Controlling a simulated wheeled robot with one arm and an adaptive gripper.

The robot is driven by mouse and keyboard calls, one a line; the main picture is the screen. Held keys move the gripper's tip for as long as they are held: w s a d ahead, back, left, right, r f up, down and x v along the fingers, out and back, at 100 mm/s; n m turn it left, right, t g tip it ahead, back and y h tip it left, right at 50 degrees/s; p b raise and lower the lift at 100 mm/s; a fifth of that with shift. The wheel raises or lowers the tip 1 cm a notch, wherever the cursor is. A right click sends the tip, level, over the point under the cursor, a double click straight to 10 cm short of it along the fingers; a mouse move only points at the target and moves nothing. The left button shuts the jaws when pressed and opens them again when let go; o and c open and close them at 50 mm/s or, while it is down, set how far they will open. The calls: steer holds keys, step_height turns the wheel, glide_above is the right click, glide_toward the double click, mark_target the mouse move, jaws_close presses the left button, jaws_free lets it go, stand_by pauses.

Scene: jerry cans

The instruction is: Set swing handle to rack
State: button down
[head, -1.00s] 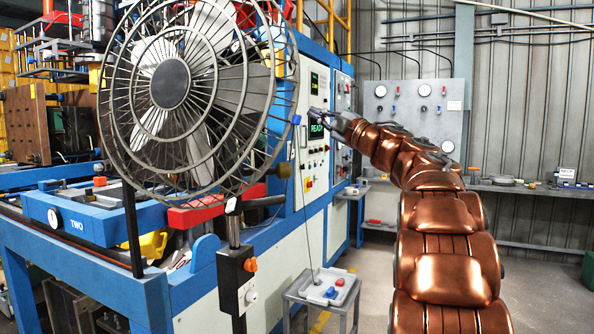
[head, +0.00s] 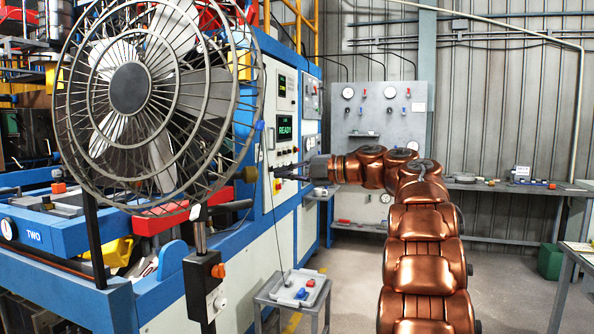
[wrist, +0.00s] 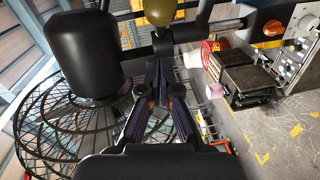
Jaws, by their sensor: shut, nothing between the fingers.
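My gripper (head: 283,172) points left in the head view, in front of the blue and white machine's panel. In the wrist view its dark fingers (wrist: 164,68) are together with nothing between them. An olive ball knob (wrist: 158,12) on a dark arm, seemingly the swing handle, lies just beyond the fingertips. It appears in the head view as a brownish knob (head: 250,174) left of my gripper. I cannot tell whether the fingers touch its dark arm. I cannot make out a rack marking.
A large caged fan (head: 130,88) stands close on the left and hides part of the machine. A small grey stand (head: 292,292) with a tray is below my gripper. A bench (head: 480,185) runs along the back wall.

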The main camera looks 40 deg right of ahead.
mark_target(254, 174)
steer(key=w, duration=0.2)
steer(key=w+a+p, duration=0.1)
steer(key=w, duration=0.3)
steer(key=shift+w+a+f+p, duration=0.15)
steer(key=shift+a+f+p, duration=0.15)
steer(key=shift+a+f, duration=0.1)
steer(key=shift+w+d+f, duration=0.1)
steer(key=shift+w+d, duration=0.1)
steer(key=shift+w, duration=0.35)
